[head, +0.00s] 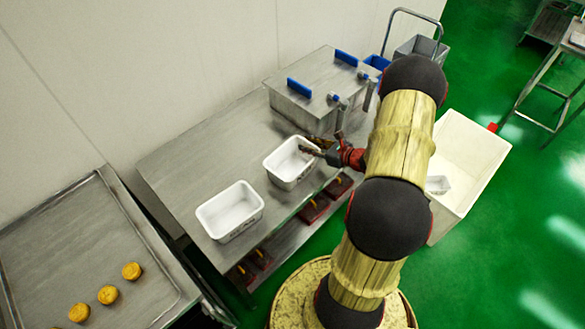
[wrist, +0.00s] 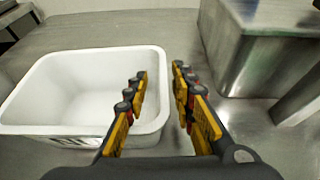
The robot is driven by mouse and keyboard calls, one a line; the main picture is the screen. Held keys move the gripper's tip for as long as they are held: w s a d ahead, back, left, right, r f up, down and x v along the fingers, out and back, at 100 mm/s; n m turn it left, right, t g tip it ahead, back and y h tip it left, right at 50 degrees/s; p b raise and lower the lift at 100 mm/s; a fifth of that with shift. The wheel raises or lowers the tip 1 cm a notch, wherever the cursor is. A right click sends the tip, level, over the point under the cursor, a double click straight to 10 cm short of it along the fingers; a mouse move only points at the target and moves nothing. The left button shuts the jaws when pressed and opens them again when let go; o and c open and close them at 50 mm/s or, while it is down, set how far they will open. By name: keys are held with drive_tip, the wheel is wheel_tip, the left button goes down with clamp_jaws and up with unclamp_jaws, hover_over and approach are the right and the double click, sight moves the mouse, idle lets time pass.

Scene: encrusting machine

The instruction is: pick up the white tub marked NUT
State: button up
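Two white open tubs stand upright on the steel table. One tub (head: 231,228) is nearer the table's left end. The other tub (head: 287,177) is farther right, beside my gripper (head: 312,146). In the wrist view, a white tub (wrist: 150,125) fills the left side, empty inside, with dark lettering on its near wall that I cannot read. My gripper (wrist: 160,95) is open there. Its left finger is over the tub's inside and its right finger is outside the right wall, with the rim between them. Contact with the rim cannot be told.
A lidded steel box (head: 315,85) with blue handles stands just beyond the tub. A tray (head: 70,235) with yellow pieces is at left. Red items sit on the lower shelf.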

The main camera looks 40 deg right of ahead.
drive_tip(key=shift+w+f, duration=0.1)
drive_tip(key=shift+w, duration=0.15)
drive_tip(key=shift+c, duration=0.8)
drive_tip(key=c, duration=0.4)
clamp_jaws()
